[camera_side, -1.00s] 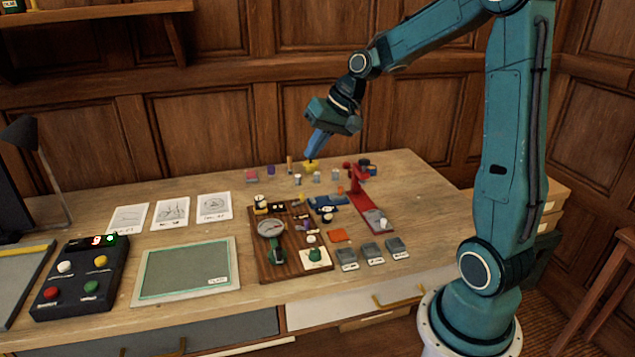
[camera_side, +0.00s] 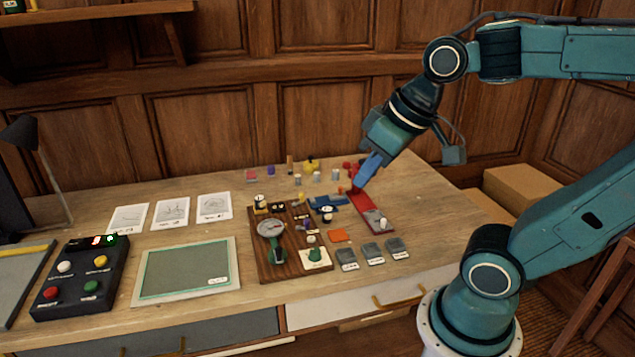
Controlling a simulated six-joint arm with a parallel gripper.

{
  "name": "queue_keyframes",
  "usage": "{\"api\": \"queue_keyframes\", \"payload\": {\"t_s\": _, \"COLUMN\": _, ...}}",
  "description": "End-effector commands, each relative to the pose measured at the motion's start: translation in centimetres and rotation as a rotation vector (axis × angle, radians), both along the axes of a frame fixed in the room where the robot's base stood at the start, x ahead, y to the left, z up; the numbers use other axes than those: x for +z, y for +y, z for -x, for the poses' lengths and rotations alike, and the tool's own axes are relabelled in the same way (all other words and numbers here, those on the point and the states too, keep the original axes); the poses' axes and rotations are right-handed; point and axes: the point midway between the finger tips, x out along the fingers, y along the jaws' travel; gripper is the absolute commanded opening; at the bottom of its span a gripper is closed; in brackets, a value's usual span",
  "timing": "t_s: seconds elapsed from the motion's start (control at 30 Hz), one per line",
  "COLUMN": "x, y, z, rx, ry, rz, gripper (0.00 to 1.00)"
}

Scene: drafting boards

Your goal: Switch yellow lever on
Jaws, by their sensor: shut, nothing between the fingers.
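A wooden panel (camera_side: 262,262) on the desk carries a round dial (camera_side: 271,228), a green knob and several small fittings. I cannot clearly make out a yellow lever on it; a small yellow-based fitting (camera_side: 261,208) sits at its upper left corner. My gripper (camera_side: 358,186) is shut and empty, with its blue fingers pointing down and left. Its tips are at the upper end of the long red stand (camera_side: 366,206), right of the panel, and partly hide it. I cannot tell whether they touch it.
A yellow object (camera_side: 311,165) and several small blocks stand behind the panel. Grey blocks (camera_side: 372,252) lie at its right. A black button box (camera_side: 80,283) and a framed green pad (camera_side: 187,270) are at left. Bare desk lies right of the red stand.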

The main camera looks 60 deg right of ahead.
Motion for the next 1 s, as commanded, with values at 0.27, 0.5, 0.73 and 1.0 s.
{"api": "queue_keyframes", "payload": {"t_s": 0.27, "x": -0.6, "y": 0.5, "z": 3.1, "rx": 0.053, "ry": -0.020, "rz": 0.038, "gripper": 0.00}}
{"api": "queue_keyframes", "payload": {"t_s": 0.5, "x": -0.7, "y": 0.5, "z": 3.4, "rx": 0.058, "ry": -0.019, "rz": 0.041, "gripper": 0.16}}
{"api": "queue_keyframes", "payload": {"t_s": 0.73, "x": 0.0, "y": 0.2, "z": 2.4, "rx": 0.033, "ry": -0.005, "rz": 0.035, "gripper": 0.37}}
{"api": "queue_keyframes", "payload": {"t_s": 1.0, "x": 2.0, "y": -1.0, "z": -1.7, "rx": -0.064, "ry": 0.045, "rz": 0.010, "gripper": 0.37}}
